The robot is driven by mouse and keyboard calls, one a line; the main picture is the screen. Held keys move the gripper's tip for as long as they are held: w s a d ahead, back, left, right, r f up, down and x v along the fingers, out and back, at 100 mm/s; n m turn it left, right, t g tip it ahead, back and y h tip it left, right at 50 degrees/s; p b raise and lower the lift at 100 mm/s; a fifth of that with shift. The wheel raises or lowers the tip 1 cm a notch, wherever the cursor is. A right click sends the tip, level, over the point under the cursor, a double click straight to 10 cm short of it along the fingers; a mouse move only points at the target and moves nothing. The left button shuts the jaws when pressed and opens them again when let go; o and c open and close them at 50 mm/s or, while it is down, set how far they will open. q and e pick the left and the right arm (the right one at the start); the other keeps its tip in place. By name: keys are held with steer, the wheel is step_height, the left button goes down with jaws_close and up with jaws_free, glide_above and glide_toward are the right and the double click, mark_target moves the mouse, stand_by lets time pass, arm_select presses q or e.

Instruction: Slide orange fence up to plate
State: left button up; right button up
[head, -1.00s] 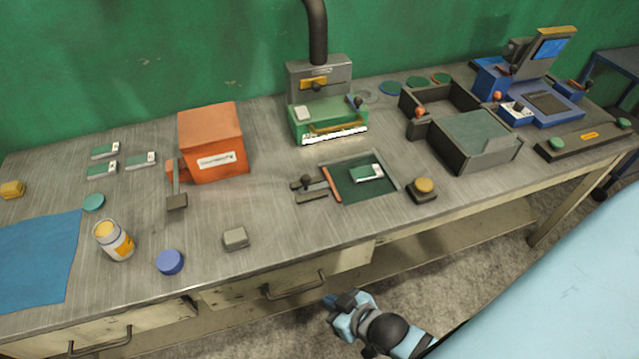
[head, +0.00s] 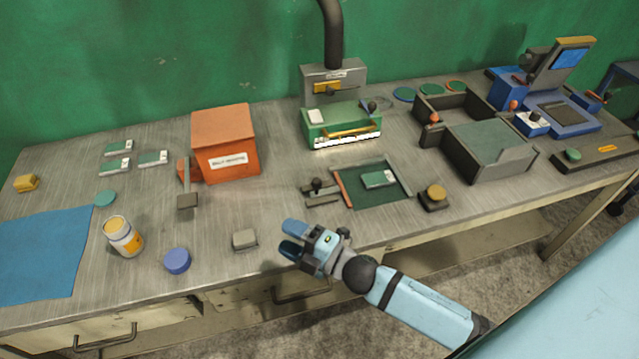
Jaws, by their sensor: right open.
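The orange fence (head: 342,188) is a thin upright strip along the left edge of a dark green recessed bed (head: 366,195) in the bench. A grey slide block with a dark knob (head: 317,185) sits just left of the fence. A small green plate (head: 379,179) with a white label lies on the bed, with a gap between it and the fence. My right gripper (head: 291,238) is open and empty near the bench's front edge, below and left of the fence. It touches none of these parts. My left gripper is not in view.
A grey block (head: 245,239) lies just left of my right gripper. A yellow button (head: 436,193) stands right of the bed. A green press (head: 342,125) stands behind it, and an orange box (head: 225,145) is at the left. The bench between box and bed is mostly clear.

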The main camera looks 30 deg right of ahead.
steer(key=w+a+r+n+g+y, duration=0.35)
steer(key=n+g+y, duration=0.25)
steer(key=n, duration=1)
steer(key=n+g+h+b, duration=0.2)
steer(key=n+g+h, duration=0.5)
steer(key=n+h, duration=1.15)
glide_toward(319, 181)
steer(key=w+f+n+y, duration=0.1)
steer(key=f, duration=0.2)
steer(key=d+f+n+y+p, duration=0.1)
steer(key=f+y, duration=0.1)
steer(key=f, duration=0.1)
steer(key=w+d+f+n+y+p, duration=0.1)
steer(key=f+n, duration=0.1)
steer(key=f, duration=0.1)
steer(key=shift+w+f, duration=0.35)
steer(key=shift+w, duration=0.05)
